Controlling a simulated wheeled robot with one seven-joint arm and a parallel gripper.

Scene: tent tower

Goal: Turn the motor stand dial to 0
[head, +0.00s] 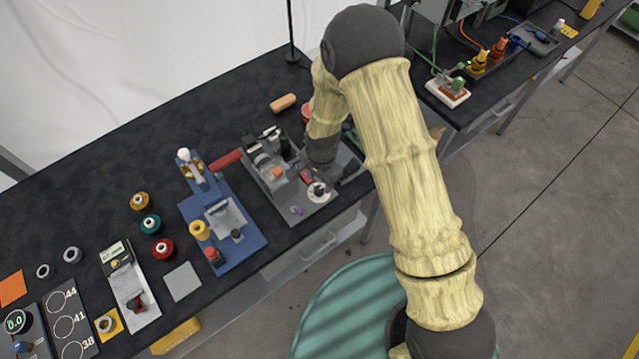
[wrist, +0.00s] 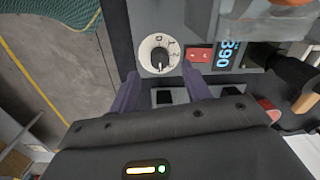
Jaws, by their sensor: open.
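The motor stand (head: 318,212) is a grey unit on the dark bench, under my arm in the head view. Its dial (head: 318,192) is a white disc with a black knob near the front edge. The dial (wrist: 148,46) is close in the wrist view, with dark marks around the knob; I cannot tell exactly which mark the knob points at. My gripper (wrist: 162,82) is open, with its two purple fingers apart, left and right of the dial and just short of it in the picture. Nothing is between the fingers. I cannot tell whether they touch the stand.
A red switch (wrist: 200,55) and a blue digit display (wrist: 228,55) sit right of the dial. A blue fixture (head: 250,240) stands left of the motor stand, with several spools beyond. A teal round thing (head: 345,300) is below the bench edge.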

